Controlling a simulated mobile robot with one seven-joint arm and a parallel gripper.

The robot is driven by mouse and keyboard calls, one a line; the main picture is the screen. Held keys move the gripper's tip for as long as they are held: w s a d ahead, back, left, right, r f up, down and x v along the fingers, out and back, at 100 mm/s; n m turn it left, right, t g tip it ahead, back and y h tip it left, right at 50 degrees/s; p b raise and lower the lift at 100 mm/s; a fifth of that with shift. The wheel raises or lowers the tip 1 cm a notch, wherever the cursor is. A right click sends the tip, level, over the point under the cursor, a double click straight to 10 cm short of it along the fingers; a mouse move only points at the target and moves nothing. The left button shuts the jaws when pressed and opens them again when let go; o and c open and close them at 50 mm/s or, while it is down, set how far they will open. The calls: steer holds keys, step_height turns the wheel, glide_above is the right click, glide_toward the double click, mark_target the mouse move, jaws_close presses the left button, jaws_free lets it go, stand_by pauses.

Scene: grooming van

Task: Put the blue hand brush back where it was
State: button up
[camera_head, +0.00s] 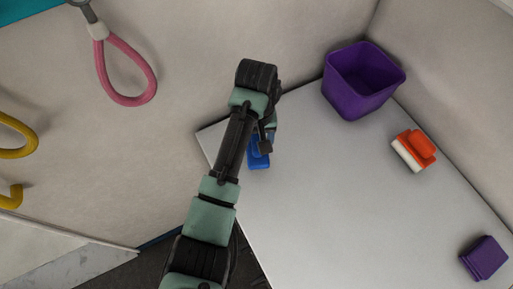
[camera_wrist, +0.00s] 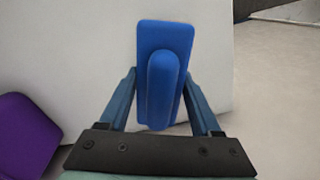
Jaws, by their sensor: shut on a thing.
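The blue hand brush (camera_head: 259,153) is at the far left end of the grey-white table (camera_head: 310,210), partly hidden behind my gripper (camera_head: 264,140) in the head view. In the wrist view the blue hand brush (camera_wrist: 165,70) shows its flat back and raised rounded handle between the two fingers of my gripper (camera_wrist: 160,95). My gripper is shut on the brush. The brush is over the table top; I cannot tell whether it touches the surface.
A purple bin (camera_head: 362,85) stands at the table's back. An orange brush with pale bristles (camera_head: 414,150) and a small purple object (camera_head: 484,257) lie at the right. A pink loop (camera_head: 127,72) and yellow hooks (camera_head: 14,137) hang on the left wall. The table's middle is clear.

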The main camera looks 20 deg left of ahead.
steer(key=shift+f, duration=1.6)
steer(key=shift+f, duration=0.1)
steer(key=o, duration=1.3)
step_height(320, 180, up, 11)
steer(key=shift+p, duration=0.75)
steer(key=shift+r+p, duration=0.7)
steer(key=shift+p, duration=0.05)
